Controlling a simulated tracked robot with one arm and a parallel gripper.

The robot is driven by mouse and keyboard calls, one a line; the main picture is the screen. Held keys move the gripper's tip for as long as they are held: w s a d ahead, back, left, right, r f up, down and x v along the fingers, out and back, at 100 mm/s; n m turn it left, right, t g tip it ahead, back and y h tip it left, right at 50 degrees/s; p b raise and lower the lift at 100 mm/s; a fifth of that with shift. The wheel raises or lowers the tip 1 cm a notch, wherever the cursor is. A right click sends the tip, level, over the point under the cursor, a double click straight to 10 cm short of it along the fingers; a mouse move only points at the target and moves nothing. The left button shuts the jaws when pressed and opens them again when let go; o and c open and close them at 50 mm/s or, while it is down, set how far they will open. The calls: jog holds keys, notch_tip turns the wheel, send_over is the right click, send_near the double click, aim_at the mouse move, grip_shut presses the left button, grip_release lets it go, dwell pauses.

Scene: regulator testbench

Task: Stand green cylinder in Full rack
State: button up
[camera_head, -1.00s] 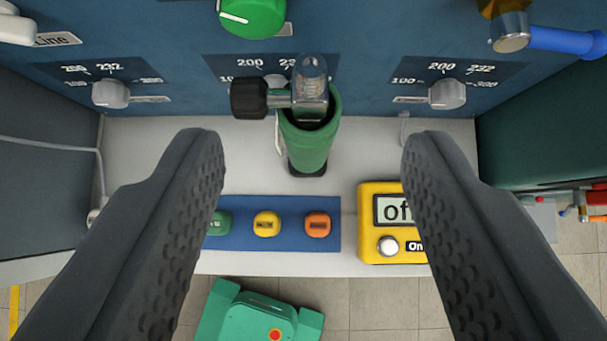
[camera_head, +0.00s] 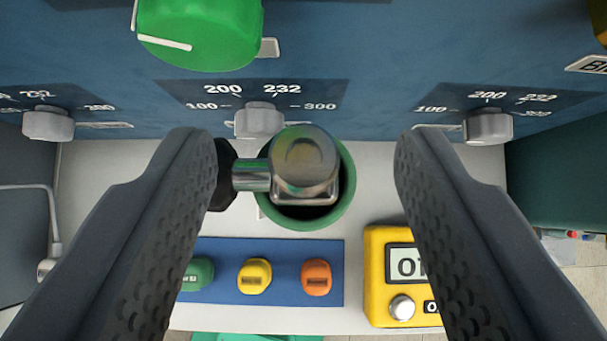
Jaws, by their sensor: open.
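The green cylinder (camera_head: 308,222) stands upright on the light bench top, seen almost straight from above. Its metal valve head (camera_head: 304,165) fills most of its round green top. A dark knob (camera_head: 222,174) sticks out from the valve to the left, close to the left finger. My gripper (camera_head: 302,145) is open, with one dark textured finger on each side of the cylinder. It holds nothing, and a gap shows on the right side. The cylinder's lower body is hidden beneath its top. No rack marked Full is in view.
A blue panel with a green knob (camera_head: 200,32) and small grey knobs (camera_head: 260,120) rises behind the cylinder. In front lie a blue strip (camera_head: 220,250) with coloured buttons and a yellow meter (camera_head: 376,270). Dark green walling stands at right.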

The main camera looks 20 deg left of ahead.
aim_at(306, 128)
jog(key=x, duration=0.4)
jog(key=shift+w+f, duration=0.1)
jog(key=shift+f, duration=0.15)
grip_shut()
dwell(1.2)
